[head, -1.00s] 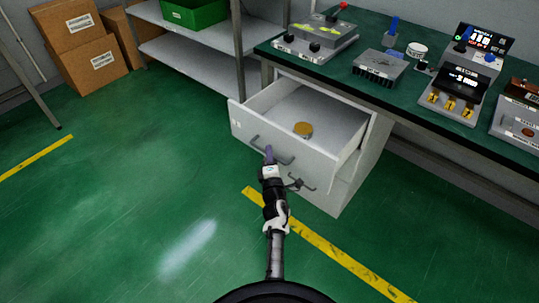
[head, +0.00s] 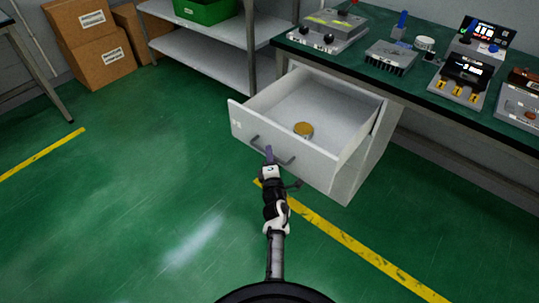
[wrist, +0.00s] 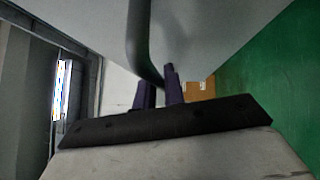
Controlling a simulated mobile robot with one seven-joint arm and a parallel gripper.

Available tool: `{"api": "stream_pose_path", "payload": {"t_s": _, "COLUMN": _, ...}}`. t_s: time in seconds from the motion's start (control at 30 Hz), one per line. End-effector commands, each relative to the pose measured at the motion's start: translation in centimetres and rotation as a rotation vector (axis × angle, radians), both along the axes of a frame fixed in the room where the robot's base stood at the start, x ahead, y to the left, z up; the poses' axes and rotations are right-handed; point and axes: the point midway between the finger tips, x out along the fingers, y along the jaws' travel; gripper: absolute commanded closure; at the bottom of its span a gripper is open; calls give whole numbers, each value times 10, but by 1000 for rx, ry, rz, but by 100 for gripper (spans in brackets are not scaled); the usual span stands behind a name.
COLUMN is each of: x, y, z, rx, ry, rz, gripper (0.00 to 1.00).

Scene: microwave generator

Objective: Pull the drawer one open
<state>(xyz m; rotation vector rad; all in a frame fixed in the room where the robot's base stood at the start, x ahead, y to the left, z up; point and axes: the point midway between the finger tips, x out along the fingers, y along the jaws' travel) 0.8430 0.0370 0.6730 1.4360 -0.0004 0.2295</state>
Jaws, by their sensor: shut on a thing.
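The top white drawer (head: 285,150) stands pulled well out from the cabinet under the workbench. A round yellow-brown object (head: 303,130) lies inside it. The drawer has a dark bar handle (head: 287,160) on its front face. In the wrist view the handle (wrist: 143,45) runs between the two purple fingers (wrist: 160,90).
The green-topped workbench (head: 405,85) carries several devices. A grey shelf (head: 205,50) with a green bin stands behind to the left, with cardboard boxes (head: 90,45) farther left. The green floor left of the drawer is clear, marked with yellow lines.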

Motion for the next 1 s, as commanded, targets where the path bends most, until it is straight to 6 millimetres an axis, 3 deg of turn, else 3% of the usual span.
{"api": "stream_pose_path", "payload": {"t_s": 0.3, "x": 0, "y": -1, "z": 0, "rx": 0, "ry": 0, "rz": -1, "gripper": 100}}
{"api": "stream_pose_path", "payload": {"t_s": 0.33, "x": 0, "y": -1, "z": 0, "rx": 0, "ry": 0, "rz": -1, "gripper": 87}}
{"api": "stream_pose_path", "payload": {"t_s": 0.5, "x": 0, "y": 0, "z": 0, "rx": 0, "ry": 0, "rz": -1, "gripper": 67}}
{"api": "stream_pose_path", "payload": {"t_s": 1.0, "x": 0, "y": 0, "z": -1, "rx": 0, "ry": 0, "rz": 0, "gripper": 67}}
